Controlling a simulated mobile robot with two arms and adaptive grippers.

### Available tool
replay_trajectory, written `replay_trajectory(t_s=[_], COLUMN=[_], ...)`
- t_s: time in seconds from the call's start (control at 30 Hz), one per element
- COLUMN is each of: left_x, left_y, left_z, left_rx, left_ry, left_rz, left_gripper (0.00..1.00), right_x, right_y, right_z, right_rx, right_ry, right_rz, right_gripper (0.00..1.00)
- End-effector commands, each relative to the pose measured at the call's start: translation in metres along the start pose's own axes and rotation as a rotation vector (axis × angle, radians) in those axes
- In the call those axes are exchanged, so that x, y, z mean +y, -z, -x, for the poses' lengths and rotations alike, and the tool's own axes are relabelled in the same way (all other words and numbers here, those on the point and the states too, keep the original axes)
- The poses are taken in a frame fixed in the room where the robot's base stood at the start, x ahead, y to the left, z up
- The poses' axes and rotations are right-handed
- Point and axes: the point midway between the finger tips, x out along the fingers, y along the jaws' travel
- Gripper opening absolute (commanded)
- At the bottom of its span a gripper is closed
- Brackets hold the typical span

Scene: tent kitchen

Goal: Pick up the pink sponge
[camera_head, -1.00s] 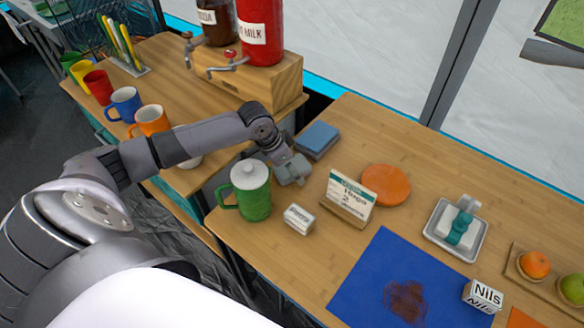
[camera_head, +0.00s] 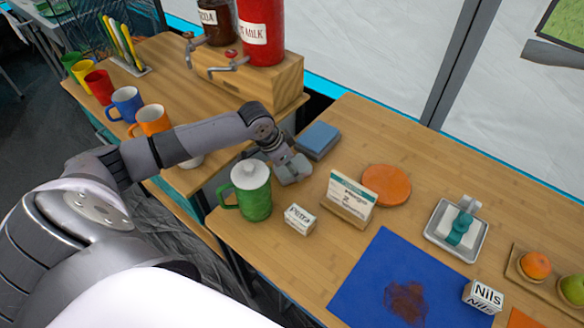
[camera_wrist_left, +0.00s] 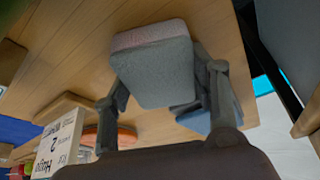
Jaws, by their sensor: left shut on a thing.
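In the left wrist view, the pink sponge (camera_wrist_left: 150,38) sits between the two fingers of my left gripper (camera_wrist_left: 160,70). Its top edge looks pinkish and its broad near face looks grey in the shade. The fingers press on it from both sides, so the gripper is shut on it. In the head view, my left gripper (camera_head: 292,171) is low over the table between the green mug and the blue pad. There the sponge is hard to tell from the gripper. My right gripper is in neither view.
A green lidded mug (camera_head: 252,192) stands close left of the gripper, and a blue pad (camera_head: 317,139) lies just behind it. A small name block (camera_head: 299,219), a sign (camera_head: 349,196) and an orange disc (camera_head: 386,184) stand nearby. A blue mat (camera_head: 372,268) lies in front.

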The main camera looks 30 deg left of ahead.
Motion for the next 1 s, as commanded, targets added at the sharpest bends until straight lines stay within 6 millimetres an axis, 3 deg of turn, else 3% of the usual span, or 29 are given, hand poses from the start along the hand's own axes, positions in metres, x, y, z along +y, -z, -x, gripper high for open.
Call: replay_trajectory(t_s=[0.27,0.37,0.8,1.0], left_x=[0.000,0.000,-0.001,0.000], left_y=[0.000,0.008,0.056,0.071], left_z=[0.001,0.018,0.131,0.169], left_rx=[-0.001,0.001,0.005,0.003], left_ry=[-0.001,0.000,0.002,0.000], left_rz=[-0.001,0.000,-0.001,-0.001], left_gripper=[0.41,0.41,0.41,0.41], right_x=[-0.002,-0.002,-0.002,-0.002], right_y=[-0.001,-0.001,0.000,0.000], right_z=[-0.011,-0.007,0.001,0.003], right_rx=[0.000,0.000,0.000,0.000], right_ry=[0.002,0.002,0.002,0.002], right_rz=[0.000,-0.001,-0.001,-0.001], right_gripper=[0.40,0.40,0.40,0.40])
